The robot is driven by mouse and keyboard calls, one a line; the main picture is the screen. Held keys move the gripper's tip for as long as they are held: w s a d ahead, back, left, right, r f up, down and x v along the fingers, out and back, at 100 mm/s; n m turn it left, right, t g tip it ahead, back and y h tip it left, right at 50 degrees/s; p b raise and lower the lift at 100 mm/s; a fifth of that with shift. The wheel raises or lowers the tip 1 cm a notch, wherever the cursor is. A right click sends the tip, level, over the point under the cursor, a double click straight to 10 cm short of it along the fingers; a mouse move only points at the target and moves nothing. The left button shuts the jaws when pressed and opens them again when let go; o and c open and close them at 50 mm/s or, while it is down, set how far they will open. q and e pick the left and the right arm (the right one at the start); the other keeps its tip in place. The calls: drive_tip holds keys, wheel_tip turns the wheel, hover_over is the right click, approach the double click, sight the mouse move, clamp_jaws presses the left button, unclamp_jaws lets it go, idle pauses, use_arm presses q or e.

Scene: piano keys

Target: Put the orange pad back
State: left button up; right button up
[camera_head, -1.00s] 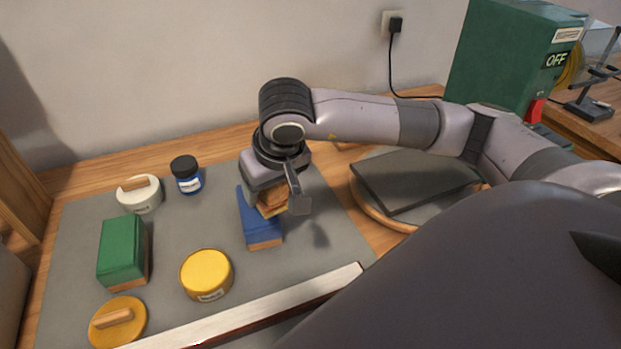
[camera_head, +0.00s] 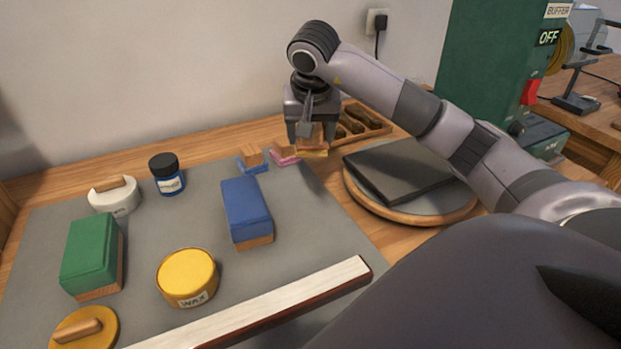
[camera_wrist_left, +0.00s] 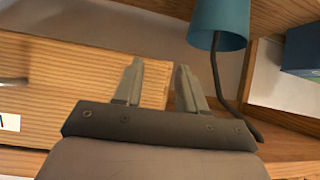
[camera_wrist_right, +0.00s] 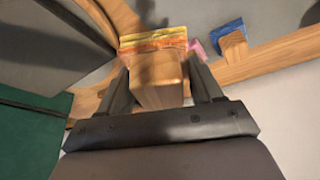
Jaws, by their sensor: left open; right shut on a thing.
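The orange pad (camera_wrist_right: 150,46) has a wooden block handle (camera_wrist_right: 158,82). My right gripper (camera_head: 310,138) is shut on this handle, with one finger on each side in the right wrist view. A yellow layer (camera_wrist_right: 152,37) shows along the pad's far edge; I cannot tell whether it is part of the pad or a separate thing. In the head view the pad is at the back edge of the grey mat, right of a small pink pad (camera_head: 285,155) and a small blue pad (camera_head: 252,160). My left gripper (camera_wrist_left: 158,85) is open and empty, facing a wooden drawer front.
A wooden tray (camera_head: 360,125) lies behind the right gripper. A round board with a dark slab (camera_head: 400,170) is to its right. A large blue block (camera_head: 246,207), yellow wax tin (camera_head: 187,278) and green block (camera_head: 90,255) stand on the mat.

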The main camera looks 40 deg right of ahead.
sight(311, 151)
wheel_tip(311, 151, down, 11)
drive_tip(key=shift+r+b, duration=0.2)
drive_tip(key=shift+b, duration=0.2)
drive_tip(key=shift+f, duration=0.1)
drive_tip(key=o, duration=0.9)
drive_tip(key=shift+o, duration=0.2)
drive_tip(key=shift+r, duration=0.25)
drive_tip(key=p+v, duration=0.1)
drive_tip(key=v, duration=0.9)
drive_tip(key=shift+a+r, duration=0.2)
drive_tip(key=shift+r, duration=0.05)
drive_tip(key=shift+s+a+r, duration=0.15)
drive_tip(key=shift+s+r, duration=0.15)
drive_tip(key=shift+r, duration=0.25)
